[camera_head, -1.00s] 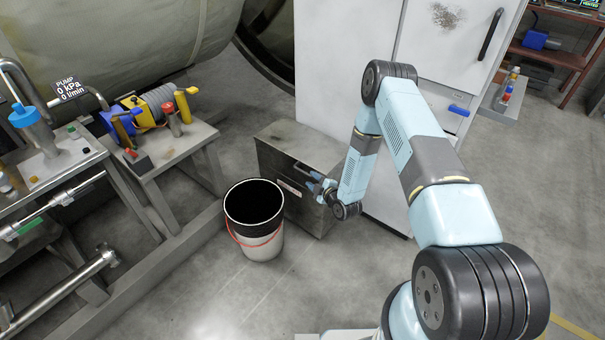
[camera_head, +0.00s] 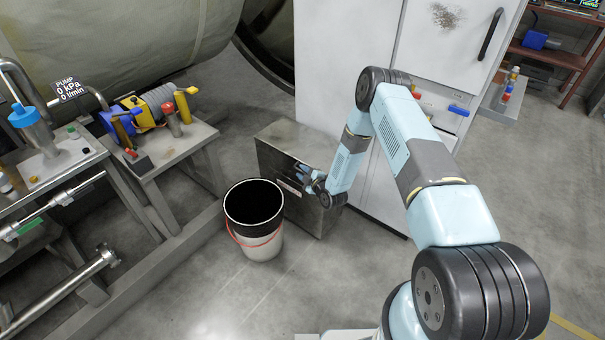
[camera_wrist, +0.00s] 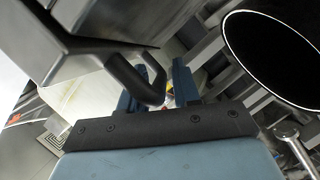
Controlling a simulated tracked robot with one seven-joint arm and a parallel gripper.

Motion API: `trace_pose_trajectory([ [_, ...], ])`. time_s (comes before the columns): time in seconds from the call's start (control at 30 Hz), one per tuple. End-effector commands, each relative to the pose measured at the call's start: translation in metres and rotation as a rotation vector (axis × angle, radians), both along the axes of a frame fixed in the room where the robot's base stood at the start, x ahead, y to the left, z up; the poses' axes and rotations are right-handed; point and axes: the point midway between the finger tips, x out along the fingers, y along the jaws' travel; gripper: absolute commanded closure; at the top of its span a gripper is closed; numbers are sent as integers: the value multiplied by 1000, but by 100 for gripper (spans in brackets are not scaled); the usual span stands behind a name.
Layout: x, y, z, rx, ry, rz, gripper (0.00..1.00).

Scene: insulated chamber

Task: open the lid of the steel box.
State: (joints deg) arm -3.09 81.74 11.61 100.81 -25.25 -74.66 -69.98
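The steel box (camera_head: 268,155) stands on the floor against the white cabinet, with its flat lid (camera_head: 290,136) down. My gripper (camera_head: 305,174) is at the upper part of the box's front face. In the wrist view the box (camera_wrist: 95,25) fills the upper left, and a dark bar handle (camera_wrist: 133,80) sticks out from it. The two blue fingers of my gripper (camera_wrist: 157,85) are apart, with the handle's end between or just in front of them. I cannot tell whether they touch it.
A black-rimmed bucket (camera_head: 257,242) with a red handle stands close in front of the box; its dark mouth also shows in the wrist view (camera_wrist: 275,50). A metal bench (camera_head: 185,150) with a pump is at left.

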Motion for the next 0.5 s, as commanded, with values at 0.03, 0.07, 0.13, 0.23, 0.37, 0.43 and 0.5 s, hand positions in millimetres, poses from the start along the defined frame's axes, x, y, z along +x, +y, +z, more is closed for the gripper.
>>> trace_pose_trajectory([
  [0.03,0,0,0,0,0,0,73],
  [0.07,0,0,0,0,0,0,76],
  [0.13,0,0,0,0,0,0,83],
  [0.23,0,0,0,0,0,0,92],
  [0.37,0,0,0,0,1,1,100],
  [0.43,0,0,0,0,1,1,100],
  [0.5,-1,0,0,0,1,1,100],
])
